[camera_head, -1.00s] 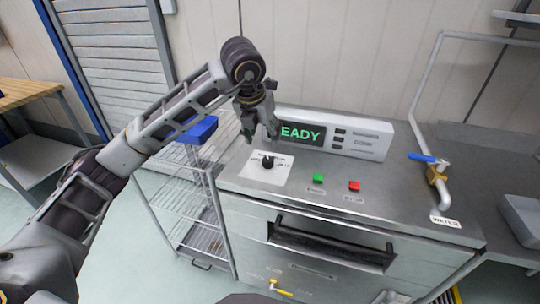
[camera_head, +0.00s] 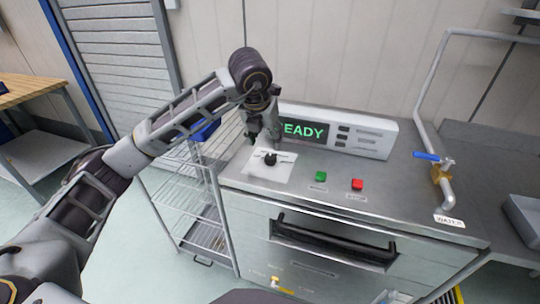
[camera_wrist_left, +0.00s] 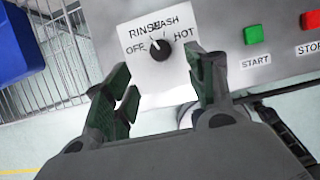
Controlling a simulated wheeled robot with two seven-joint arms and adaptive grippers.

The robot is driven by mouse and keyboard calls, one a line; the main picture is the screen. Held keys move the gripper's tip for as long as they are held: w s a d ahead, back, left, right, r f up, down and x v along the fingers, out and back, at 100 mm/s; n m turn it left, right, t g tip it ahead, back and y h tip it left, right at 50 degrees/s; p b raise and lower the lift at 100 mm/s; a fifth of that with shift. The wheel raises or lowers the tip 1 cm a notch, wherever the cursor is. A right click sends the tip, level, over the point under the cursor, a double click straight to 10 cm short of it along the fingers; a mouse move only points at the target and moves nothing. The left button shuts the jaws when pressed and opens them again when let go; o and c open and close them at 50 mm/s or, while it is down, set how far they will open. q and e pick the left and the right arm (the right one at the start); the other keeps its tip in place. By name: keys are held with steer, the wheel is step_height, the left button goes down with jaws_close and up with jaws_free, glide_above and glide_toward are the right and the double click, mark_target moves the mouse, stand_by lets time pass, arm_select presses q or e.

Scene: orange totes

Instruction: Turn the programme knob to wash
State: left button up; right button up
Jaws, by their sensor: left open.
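The black programme knob (camera_head: 270,158) sits on a white label plate (camera_head: 254,172) on the machine's steel top. In the left wrist view the knob (camera_wrist_left: 160,51) has OFF, RINSE, WASH and HOT printed around it. A pale mark shows at its upper left, on the RINSE side, but its exact setting is hard to read. My left gripper (camera_head: 263,137) points down just above and behind the knob. In the wrist view its dark green fingers (camera_wrist_left: 160,80) are open, with the knob beyond their tips and nothing between them. My right gripper is not in view.
A display (camera_head: 303,131) reading READY stands behind the knob. Green START (camera_head: 321,176) and red STOP (camera_head: 357,184) buttons are to its right. A blue-handled water tap (camera_head: 438,166) stands farther right. A wire rack (camera_head: 190,205) with a blue bin (camera_wrist_left: 18,45) is at left.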

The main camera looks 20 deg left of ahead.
mark_target(270, 156)
arm_select(q)
steer(key=x, duration=0.8)
steer(key=shift+w+f, duration=0.1)
steer(key=shift+f, duration=0.25)
steer(key=shift+x, duration=0.75)
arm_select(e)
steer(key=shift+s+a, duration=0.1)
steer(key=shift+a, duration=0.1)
arm_select(q)
steer(key=shift+c, duration=0.5)
steer(key=c, duration=0.9)
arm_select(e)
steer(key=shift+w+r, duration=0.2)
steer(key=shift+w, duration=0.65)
